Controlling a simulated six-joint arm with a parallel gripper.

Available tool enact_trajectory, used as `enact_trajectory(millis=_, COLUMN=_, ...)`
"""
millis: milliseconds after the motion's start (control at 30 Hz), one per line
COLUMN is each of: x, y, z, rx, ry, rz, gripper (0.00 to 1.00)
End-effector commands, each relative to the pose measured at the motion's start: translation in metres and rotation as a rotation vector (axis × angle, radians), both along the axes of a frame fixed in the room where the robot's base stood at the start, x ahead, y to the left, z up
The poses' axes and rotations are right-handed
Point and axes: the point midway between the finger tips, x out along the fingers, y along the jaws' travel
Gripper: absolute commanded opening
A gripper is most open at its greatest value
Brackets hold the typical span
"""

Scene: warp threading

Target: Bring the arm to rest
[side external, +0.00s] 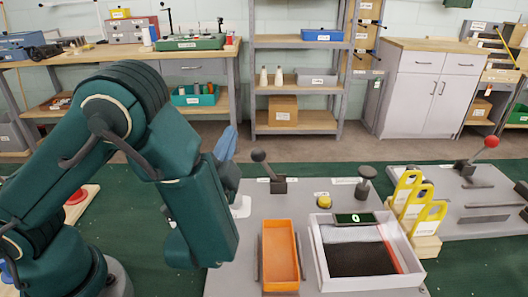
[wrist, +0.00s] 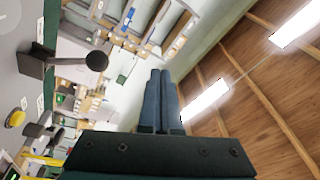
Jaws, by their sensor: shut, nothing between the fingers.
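My gripper (wrist: 161,75) shows in the wrist view as two blue fingers lying together, shut and empty, pointing at the room's far wall and ceiling. In the side external view my green arm fills the left. A blue finger (side external: 228,147) shows beside the arm's hand, partly hidden by it, held above the bench and touching nothing that I can see.
A grey panel (side external: 240,275) carries a black-knobbed lever (side external: 259,157), a yellow button (side external: 324,202), an orange tray (side external: 281,253) and a white-rimmed box (side external: 317,262). Yellow loop handles (side external: 404,187) stand at its right. A red-knobbed lever (side external: 491,143) is farther right. Shelves stand behind.

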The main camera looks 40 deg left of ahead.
Motion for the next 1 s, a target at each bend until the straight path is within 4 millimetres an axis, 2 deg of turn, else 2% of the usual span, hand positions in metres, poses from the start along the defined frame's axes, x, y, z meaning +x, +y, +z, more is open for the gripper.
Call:
enact_trajectory(millis=33, x=-0.008, y=0.023, z=0.013, rx=-0.05, ry=-0.02, rz=0.098, gripper=0.0)
enact_trajectory(millis=200, x=-0.05, y=0.086, z=0.03, rx=-0.195, ry=0.005, rz=0.405, gripper=0.0)
enact_trajectory(millis=333, x=-0.092, y=0.117, z=0.029, rx=-0.333, ry=0.069, rz=0.612, gripper=0.0)
enact_trajectory(millis=467, x=-0.134, y=0.131, z=0.017, rx=-0.507, ry=0.16, rz=0.769, gripper=0.0)
enact_trajectory(millis=567, x=-0.161, y=0.129, z=0.005, rx=-0.663, ry=0.239, rz=0.845, gripper=0.0)
enact_trajectory(millis=733, x=-0.191, y=0.102, z=-0.017, rx=-0.958, ry=0.375, rz=0.848, gripper=0.0)
enact_trajectory(millis=867, x=-0.195, y=0.068, z=-0.026, rx=-1.174, ry=0.459, rz=0.729, gripper=0.0)
enact_trajectory(millis=1000, x=-0.183, y=0.025, z=-0.022, rx=-1.348, ry=0.526, rz=0.486, gripper=0.0)
